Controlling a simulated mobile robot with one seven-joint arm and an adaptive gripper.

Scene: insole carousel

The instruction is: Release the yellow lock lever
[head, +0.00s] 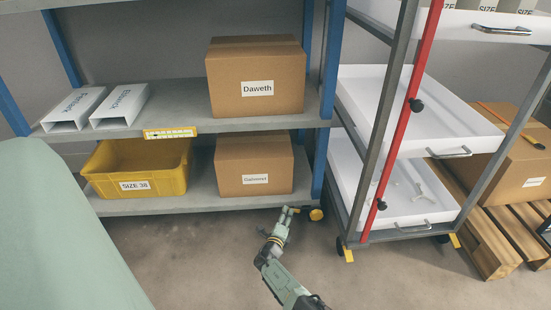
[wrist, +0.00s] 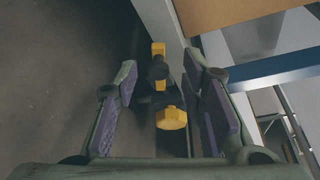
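Low by the right end of the shelf unit, a yellow part (head: 316,214) shows beside my gripper (head: 289,211) in the head view. In the wrist view, a yellow lever-like piece (wrist: 171,118) sits between the fingers of my gripper (wrist: 165,108), with a gap on each side. A second yellow piece (wrist: 158,60) lies beyond it, with dark wheel-like parts between them. My gripper is open and appears to hold nothing. I cannot tell which yellow piece is the lock lever. The trolley at the right also has yellow levers (head: 348,255) at its casters.
The shelf unit (head: 190,207) carries cardboard boxes (head: 255,85), a yellow bin (head: 130,180) and white holders (head: 120,108). The trolley (head: 415,185) with white trays and a red bar (head: 400,125) stands right. A pallet (head: 490,245) is farther right. Open floor (head: 200,250) lies in front.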

